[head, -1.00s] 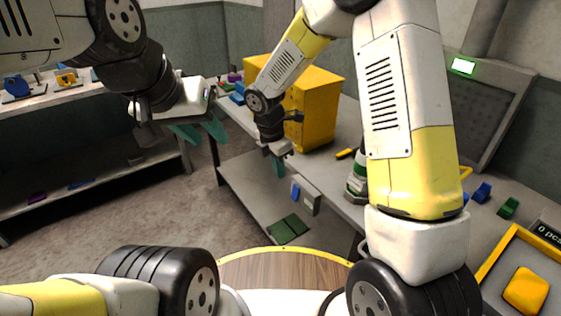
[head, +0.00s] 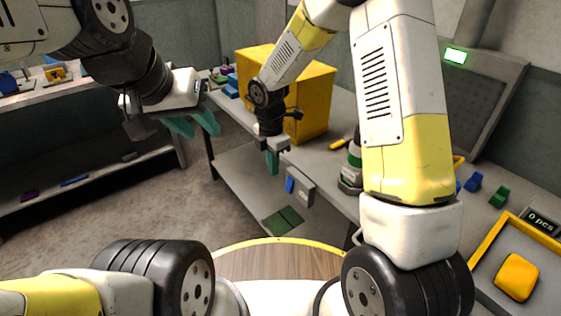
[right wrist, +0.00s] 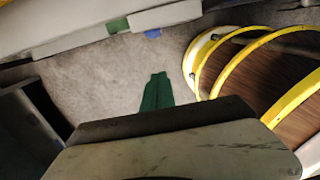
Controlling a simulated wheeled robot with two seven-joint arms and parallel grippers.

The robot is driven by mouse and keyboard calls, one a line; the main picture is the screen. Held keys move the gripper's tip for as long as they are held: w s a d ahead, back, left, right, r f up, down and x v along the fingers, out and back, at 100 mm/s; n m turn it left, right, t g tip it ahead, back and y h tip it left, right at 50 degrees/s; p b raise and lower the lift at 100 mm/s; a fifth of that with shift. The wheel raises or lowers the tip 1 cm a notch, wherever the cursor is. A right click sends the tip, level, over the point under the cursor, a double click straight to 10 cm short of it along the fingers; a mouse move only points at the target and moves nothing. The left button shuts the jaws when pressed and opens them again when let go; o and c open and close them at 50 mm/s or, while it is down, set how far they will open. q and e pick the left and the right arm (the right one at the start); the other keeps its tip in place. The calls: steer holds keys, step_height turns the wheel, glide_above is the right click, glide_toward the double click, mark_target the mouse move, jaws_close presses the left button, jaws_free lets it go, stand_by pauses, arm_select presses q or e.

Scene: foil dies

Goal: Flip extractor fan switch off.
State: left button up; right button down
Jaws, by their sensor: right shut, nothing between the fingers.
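A small grey box (head: 302,187) with a blue part (head: 290,185) on its left side is fixed at the bench's front edge. It looks like the switch; its on or off position is too small to tell. My right gripper (head: 272,163), with teal fingers, is shut and empty just left of and above this box, apart from it. In the right wrist view a pale edge at the top carries a green patch (right wrist: 117,26) and a blue patch (right wrist: 152,33).
A yellow cabinet (head: 312,98) stands on the bench behind my right gripper. A green and white cylinder (head: 351,168) stands right of the box. Dark green pads (head: 283,220) lie on the lower shelf. A yellow-rimmed tray (head: 482,252) is at right.

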glide_toward(288, 191)
steer(key=s+a+f, duration=0.3)
steer(key=a+f, duration=0.1)
steer(key=f, duration=0.2)
steer(key=shift+w+d+f, duration=0.2)
steer(key=shift+w+d, duration=1.1)
steer(key=shift+d, duration=0.25)
steer(key=shift+w+d+f+t+h, duration=0.2)
steer(key=shift+d+t+h, duration=0.1)
steer(key=shift+t+h, duration=0.25)
steer(key=shift+r, duration=0.15)
